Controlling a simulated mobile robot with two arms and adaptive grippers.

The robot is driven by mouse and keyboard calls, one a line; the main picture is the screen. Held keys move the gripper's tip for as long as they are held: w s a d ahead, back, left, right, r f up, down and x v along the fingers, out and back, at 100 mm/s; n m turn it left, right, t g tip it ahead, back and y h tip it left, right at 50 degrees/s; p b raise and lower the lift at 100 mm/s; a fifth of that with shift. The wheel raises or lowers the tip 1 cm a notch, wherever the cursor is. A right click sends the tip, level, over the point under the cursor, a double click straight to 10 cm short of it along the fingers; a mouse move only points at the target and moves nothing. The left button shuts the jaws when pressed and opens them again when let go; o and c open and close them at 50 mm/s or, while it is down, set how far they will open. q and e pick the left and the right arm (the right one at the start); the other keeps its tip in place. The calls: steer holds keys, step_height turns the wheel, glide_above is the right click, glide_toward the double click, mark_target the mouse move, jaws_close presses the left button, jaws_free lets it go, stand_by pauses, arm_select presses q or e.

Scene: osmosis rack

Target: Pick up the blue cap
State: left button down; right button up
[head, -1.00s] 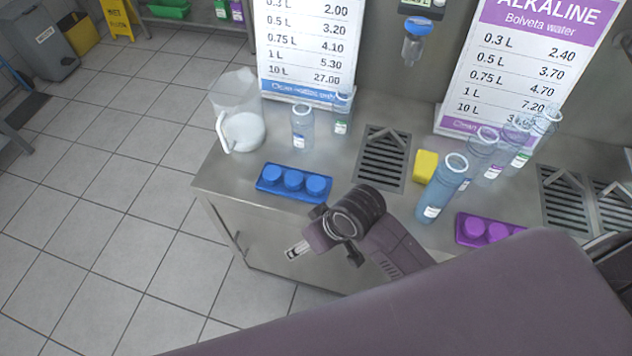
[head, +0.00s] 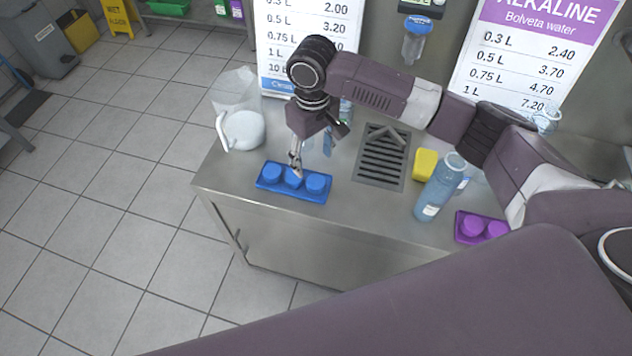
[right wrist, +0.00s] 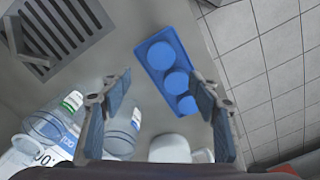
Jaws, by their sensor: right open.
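A blue tray (head: 290,195) sits near the counter's front left with blue caps in a row: a left cap (head: 271,173), a middle cap (head: 291,181) and a right cap (head: 317,184). My right gripper (head: 297,171) points down above the tray, its fingertips in front of the middle cap in the head view. In the right wrist view its two fingers (right wrist: 161,82) are spread apart with nothing between them. That view shows the tray (right wrist: 146,62) with its caps beyond the fingertips, partly behind the right finger. My left gripper is not in view.
A white jug (head: 243,130) stands left of my right gripper. Clear bottles (right wrist: 122,135) show beside the left finger in the wrist view. A drain grate (head: 380,160), a yellow sponge (head: 425,164), a blue bottle (head: 436,190) and a purple cap tray (head: 470,241) lie to the right.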

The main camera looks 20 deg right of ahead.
mark_target(315, 180)
steer(key=f, duration=0.2)
steer(key=f+p, duration=0.1)
steer(key=f, duration=0.1)
steer(key=s+f+p, duration=0.1)
steer(key=f, duration=0.1)
steer(key=shift+d+f, duration=0.1)
steer(key=shift+f, duration=0.25)
steer(key=shift+w+f, duration=0.1)
steer(key=shift+f, duration=0.3)
steer(key=shift+c, duration=0.2)
steer(key=c, duration=0.7)
